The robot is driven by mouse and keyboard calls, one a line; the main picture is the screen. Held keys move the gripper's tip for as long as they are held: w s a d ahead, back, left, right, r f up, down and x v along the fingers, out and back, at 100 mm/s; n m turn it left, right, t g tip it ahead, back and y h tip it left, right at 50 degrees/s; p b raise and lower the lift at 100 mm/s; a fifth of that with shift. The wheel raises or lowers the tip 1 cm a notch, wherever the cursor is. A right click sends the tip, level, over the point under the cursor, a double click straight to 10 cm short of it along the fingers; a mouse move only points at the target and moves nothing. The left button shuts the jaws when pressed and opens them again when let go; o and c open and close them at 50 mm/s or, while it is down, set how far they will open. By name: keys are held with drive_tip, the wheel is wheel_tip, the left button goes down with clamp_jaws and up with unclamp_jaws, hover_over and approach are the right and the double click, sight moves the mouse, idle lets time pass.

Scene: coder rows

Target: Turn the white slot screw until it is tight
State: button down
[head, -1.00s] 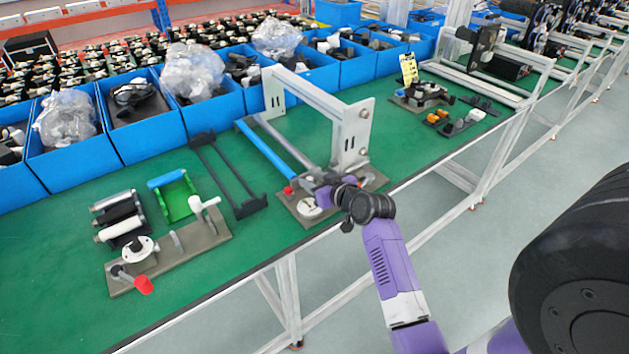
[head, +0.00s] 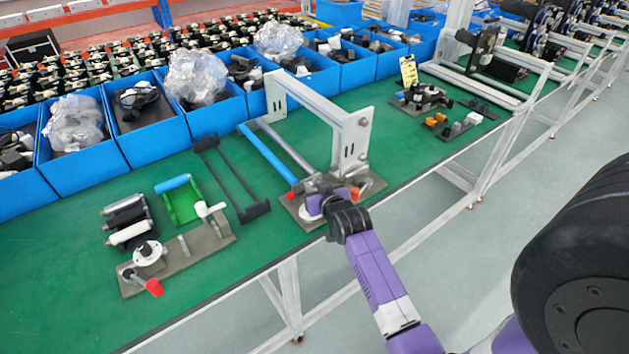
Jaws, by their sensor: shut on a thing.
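The white slot screw (head: 307,211) is on the grey-brown base plate (head: 297,218) of the metal frame fixture, near the table's front edge. Only a pale sliver of it shows; my gripper hides most of it. My gripper (head: 315,206) reaches in from the front right and is shut on the white slot screw. The fingertips are small and partly hidden by my wrist. How deep the screw sits cannot be seen.
The upright metal frame (head: 350,143) stands just behind my gripper, with a red knob (head: 356,193) close on the right. A second plate (head: 205,244) with a white disc (head: 149,252) lies to the left. Blue bins (head: 150,147) line the back. Green mat shows between.

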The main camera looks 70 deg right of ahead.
drive_tip(key=shift+s, duration=0.1)
idle(0.3)
drive_tip(key=c, duration=1.3)
unclamp_jaws()
drive_tip(key=v, duration=0.6)
drive_tip(key=shift+s+a+r+b, duration=0.1)
drive_tip(key=shift+s+a+b, duration=0.05)
drive_tip(key=shift+a+b, duration=0.25)
drive_tip(key=shift+s+a+r, duration=0.25)
drive_tip(key=shift+s, duration=0.05)
